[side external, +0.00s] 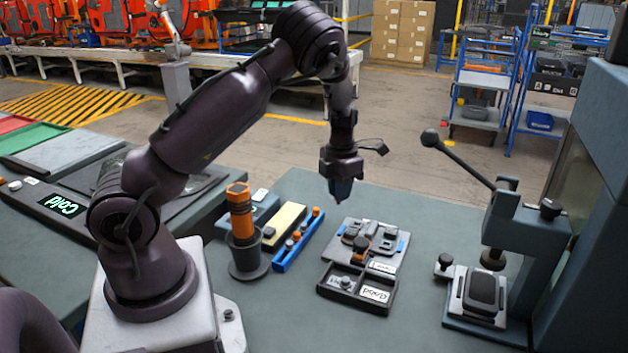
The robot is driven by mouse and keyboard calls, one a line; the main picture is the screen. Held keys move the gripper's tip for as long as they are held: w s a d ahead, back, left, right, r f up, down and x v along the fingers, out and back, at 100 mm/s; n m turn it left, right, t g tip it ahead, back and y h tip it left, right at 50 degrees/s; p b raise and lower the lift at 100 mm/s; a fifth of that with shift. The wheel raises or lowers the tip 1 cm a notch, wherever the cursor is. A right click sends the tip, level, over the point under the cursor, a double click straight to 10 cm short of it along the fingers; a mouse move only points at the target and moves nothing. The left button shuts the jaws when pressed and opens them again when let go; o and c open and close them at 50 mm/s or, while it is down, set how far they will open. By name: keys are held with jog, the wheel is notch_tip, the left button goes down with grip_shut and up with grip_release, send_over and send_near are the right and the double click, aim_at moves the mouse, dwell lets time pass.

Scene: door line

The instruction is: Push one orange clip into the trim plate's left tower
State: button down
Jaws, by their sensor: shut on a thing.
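My gripper (340,196) hangs pointing down above the bench, just behind and left of the grey fixture plate. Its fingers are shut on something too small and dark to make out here. The trim plate (376,236) appears to be the dark part lying on the grey fixture plate (394,263), between blue pieces. Its left tower cannot be told apart at this size. My gripper looks apart from it. Orange clips (297,236) sit in a row in a narrow blue rack (284,261) left of the plate.
An orange and black cylinder (240,215) stands in a dark holder at left. A lever press (522,230) stands at right. Bench between fixture and press is clear.

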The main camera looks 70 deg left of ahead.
jog(key=w+d+m, duration=0.3)
jog(key=w+d, duration=0.5)
jog(key=d, duration=0.2)
send_over(385, 246)
jog(key=shift+w+a+f, duration=0.15)
jog(key=shift+f, duration=1.25)
jog(key=shift+w+a+f, duration=0.1)
jog(key=shift+f, duration=1.3)
jog(key=shift+f, duration=1.35)
jog(key=c, duration=1.1)
grip_release()
jog(key=shift+a+r, duration=0.1)
